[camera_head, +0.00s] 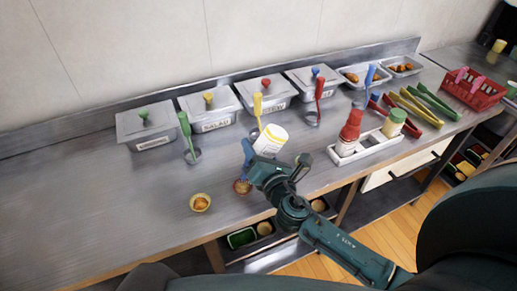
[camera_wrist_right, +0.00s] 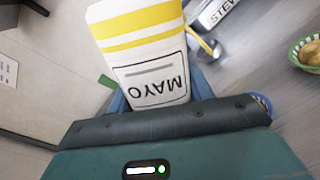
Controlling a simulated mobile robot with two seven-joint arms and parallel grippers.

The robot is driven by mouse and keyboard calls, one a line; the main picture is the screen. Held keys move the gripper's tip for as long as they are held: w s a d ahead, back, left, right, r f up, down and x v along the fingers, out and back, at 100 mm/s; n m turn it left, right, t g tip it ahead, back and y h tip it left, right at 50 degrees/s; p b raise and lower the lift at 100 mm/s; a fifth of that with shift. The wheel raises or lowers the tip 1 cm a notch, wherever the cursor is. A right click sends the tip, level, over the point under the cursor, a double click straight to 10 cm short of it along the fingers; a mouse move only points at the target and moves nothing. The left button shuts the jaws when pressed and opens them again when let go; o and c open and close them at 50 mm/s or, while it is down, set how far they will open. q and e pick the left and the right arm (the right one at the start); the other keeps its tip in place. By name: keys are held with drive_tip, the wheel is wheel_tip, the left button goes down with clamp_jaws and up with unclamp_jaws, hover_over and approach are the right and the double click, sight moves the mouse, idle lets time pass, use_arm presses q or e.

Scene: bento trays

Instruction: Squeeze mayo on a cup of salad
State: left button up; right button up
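My right gripper (camera_head: 257,163) is shut on the mayo bottle (camera_head: 270,141), white with yellow bands, and holds it tilted above the counter. In the right wrist view the bottle (camera_wrist_right: 148,60) sits between the fingers (camera_wrist_right: 160,100) with its MAYO label upside down. A small cup with yellow-orange food (camera_head: 200,203) stands on the counter, left of and nearer than the gripper. A second small cup (camera_head: 242,187) stands just below the gripper. I cannot tell which cup holds salad. My left gripper is not in view.
Lidded metal bins (camera_head: 146,123) with coloured handles line the wall, with ladles in front. A white caddy (camera_head: 366,147) with red and green-labelled bottles is to the right. Coloured tongs (camera_head: 415,108) and a red basket (camera_head: 472,88) lie beyond. The counter's left side is clear.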

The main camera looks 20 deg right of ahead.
drive_tip(key=shift+s, duration=0.1)
drive_tip(key=c, duration=0.3)
drive_tip(key=shift+s, duration=0.3)
drive_tip(key=shift+c, duration=0.5)
drive_tip(key=shift+w, duration=0.15)
drive_tip(key=shift+w, duration=0.7)
drive_tip(key=o, duration=0.4)
